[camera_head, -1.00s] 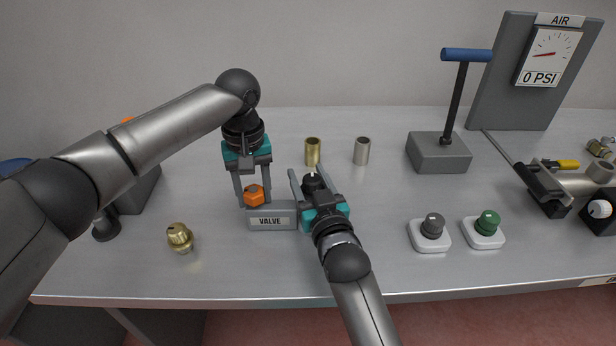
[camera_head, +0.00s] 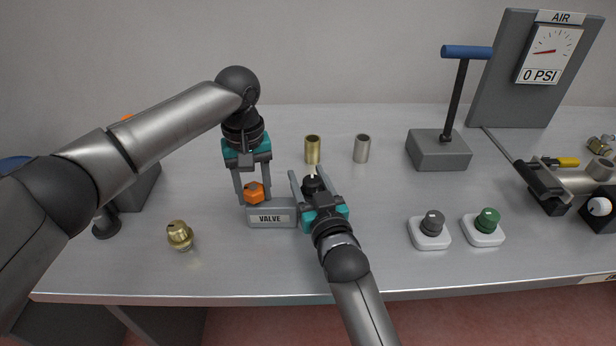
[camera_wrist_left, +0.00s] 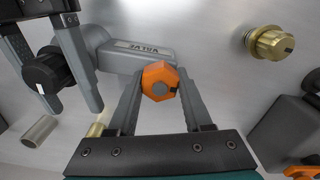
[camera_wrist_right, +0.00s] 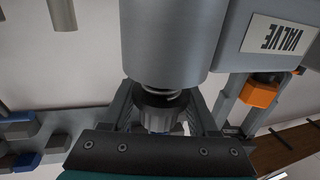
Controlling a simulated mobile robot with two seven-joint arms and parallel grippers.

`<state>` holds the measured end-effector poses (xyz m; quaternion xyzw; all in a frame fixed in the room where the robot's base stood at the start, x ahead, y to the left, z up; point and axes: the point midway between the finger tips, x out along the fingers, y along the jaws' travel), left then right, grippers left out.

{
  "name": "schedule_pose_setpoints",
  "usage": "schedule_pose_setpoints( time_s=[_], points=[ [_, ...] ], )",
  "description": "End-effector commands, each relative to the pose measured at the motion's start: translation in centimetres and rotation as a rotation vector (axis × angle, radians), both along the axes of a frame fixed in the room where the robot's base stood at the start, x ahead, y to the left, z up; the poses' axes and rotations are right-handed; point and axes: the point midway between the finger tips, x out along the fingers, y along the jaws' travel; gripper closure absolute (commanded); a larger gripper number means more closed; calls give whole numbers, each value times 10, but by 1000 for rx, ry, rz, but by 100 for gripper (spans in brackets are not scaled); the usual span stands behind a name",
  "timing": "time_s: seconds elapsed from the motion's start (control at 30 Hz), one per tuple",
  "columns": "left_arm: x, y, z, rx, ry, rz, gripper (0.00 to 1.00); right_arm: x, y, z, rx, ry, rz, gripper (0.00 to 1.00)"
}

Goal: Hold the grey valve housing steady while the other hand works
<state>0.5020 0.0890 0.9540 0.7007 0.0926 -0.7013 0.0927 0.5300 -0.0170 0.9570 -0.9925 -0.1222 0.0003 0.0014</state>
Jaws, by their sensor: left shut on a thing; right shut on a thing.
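The grey valve housing (camera_head: 285,208) stands on the bench with its VALVE label facing front. It also shows in the left wrist view (camera_wrist_left: 118,60) and in the right wrist view (camera_wrist_right: 165,38). My left gripper (camera_head: 255,201) is shut on the orange hex part (camera_head: 254,192) at the housing's left end. That part sits between both fingers in the left wrist view (camera_wrist_left: 160,82). My right gripper (camera_head: 308,171) is shut around the black knob (camera_wrist_left: 42,72) at the housing's round end. The fingers partly hide the knob in the right wrist view (camera_wrist_right: 160,112).
A brass fitting (camera_head: 180,235) lies at front left. Brass (camera_head: 313,150) and grey (camera_head: 362,149) cylinders stand behind the grippers. A blue-handled lever block (camera_head: 438,152), two knobs on white bases (camera_head: 430,233) (camera_head: 485,231) and a 0 PSI gauge (camera_head: 550,55) are to the right.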

Motion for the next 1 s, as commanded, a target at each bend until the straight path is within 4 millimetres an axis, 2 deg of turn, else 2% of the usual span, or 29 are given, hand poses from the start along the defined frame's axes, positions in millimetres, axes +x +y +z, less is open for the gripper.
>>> schedule_pose_setpoints(
  time_s=[0.23, 0.53, 1.0],
  points=[
    [0, 0, 0, -1, -1, 0, 100, 0, 0, 9, 0, 0, 1, 100],
    [0, 0, 0, -1, -1, 0, 100, 0, 0, 11, 0, -1, 1, 100],
    [0, 0, 0, -1, -1, 0, 100, 0, 0, 1, 0, -1, 0, 100]
  ],
)
